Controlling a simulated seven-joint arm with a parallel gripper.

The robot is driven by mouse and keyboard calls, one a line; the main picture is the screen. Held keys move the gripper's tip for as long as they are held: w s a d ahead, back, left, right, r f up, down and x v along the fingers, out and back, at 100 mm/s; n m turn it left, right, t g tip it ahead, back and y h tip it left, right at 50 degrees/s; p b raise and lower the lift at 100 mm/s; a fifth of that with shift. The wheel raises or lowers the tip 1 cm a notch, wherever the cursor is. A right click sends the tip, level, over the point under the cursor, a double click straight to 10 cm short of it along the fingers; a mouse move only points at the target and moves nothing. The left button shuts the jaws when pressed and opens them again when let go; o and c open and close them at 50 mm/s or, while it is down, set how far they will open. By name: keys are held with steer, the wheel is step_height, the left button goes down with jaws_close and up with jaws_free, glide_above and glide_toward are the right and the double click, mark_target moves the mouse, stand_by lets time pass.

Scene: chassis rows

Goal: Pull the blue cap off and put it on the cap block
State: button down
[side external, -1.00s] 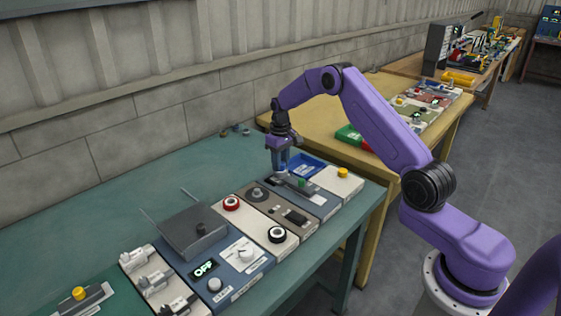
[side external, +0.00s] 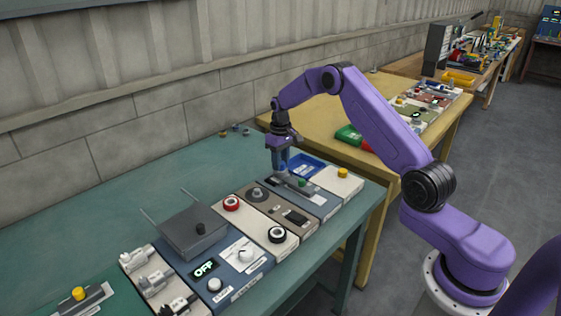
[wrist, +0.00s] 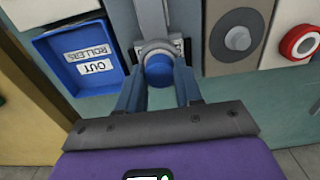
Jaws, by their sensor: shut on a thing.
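The blue cap (wrist: 158,70) is a short round piece between my two fingers in the wrist view. It sits against a grey ring-shaped collar (wrist: 157,45) at the end of a grey bar; I cannot tell whether it is still seated there. My gripper (wrist: 159,88) is shut on the blue cap, one finger on each side. In the side view my gripper (side external: 280,170) points down over the far end of the blue-grey panel (side external: 322,206), and its fingers hide the cap. I cannot pick out the cap block with certainty.
A cream panel with a yellow knob (side external: 343,173) and a panel with a grey dial (side external: 258,194) flank the blue-grey panel.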

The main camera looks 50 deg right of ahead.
steer(key=shift+r, duration=2.35)
stand_by(0.4)
stand_by(0.4)
steer(key=shift+s+d+r, duration=0.2)
steer(key=shift+s+d, duration=0.05)
steer(key=shift+s, duration=0.1)
steer(key=s+d+r, duration=0.2)
steer(key=s, duration=1.1)
steer(key=s+d+r, duration=0.1)
steer(key=s, duration=1.2)
glide_above(332, 184)
steer(key=f, duration=0.8)
steer(key=shift+s+a+f, duration=0.15)
steer(key=shift+s+a, duration=0.05)
steer(key=shift+s, duration=0.2)
steer(key=shift+w+d+f, duration=0.2)
steer(key=shift+w+f, duration=0.25)
steer(key=shift+f, duration=1.7)
